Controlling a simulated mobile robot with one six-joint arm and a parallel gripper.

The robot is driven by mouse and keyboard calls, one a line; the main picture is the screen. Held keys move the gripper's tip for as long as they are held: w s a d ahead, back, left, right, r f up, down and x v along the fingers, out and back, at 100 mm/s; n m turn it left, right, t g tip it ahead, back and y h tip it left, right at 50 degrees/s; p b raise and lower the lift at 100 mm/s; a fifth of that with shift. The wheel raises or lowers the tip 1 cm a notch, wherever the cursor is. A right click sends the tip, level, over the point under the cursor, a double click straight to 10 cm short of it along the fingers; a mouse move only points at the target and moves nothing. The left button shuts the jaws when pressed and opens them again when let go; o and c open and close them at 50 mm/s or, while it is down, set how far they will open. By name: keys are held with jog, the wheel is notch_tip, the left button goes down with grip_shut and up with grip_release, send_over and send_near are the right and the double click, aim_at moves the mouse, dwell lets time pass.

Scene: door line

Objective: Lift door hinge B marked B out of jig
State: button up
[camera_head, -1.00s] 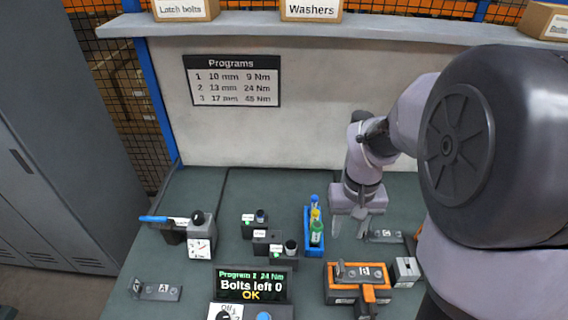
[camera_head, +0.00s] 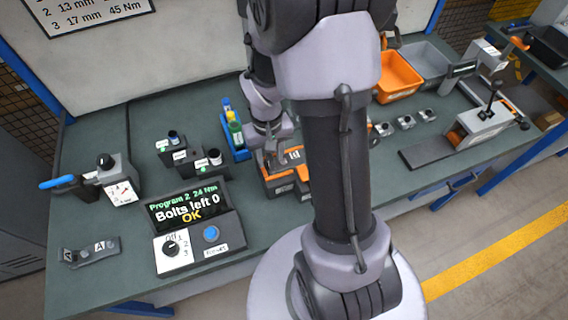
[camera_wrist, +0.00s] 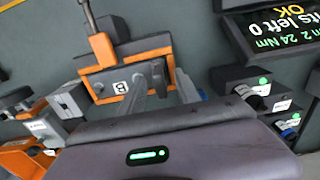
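Door hinge B is a grey plate with a white label marked B (camera_wrist: 120,87). It sits in the orange and dark jig (camera_wrist: 154,45), and part of it is behind a finger in the wrist view. In the head view my gripper (camera_head: 268,142) is just behind the jig. I cannot tell whether the fingers touch the hinge.
A display (camera_head: 188,207) reads Program 2, 24 Nm, Bolts left 0, OK. A blue rack (camera_head: 236,146) with coloured bottles stands beside my gripper. Hinge A (camera_head: 92,250) lies at the front left. An orange bin (camera_head: 398,78) and a grey bin (camera_head: 428,62) stand at the back right.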

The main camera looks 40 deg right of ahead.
jog(key=shift+f, duration=0.15)
grip_shut()
dwell(1.3)
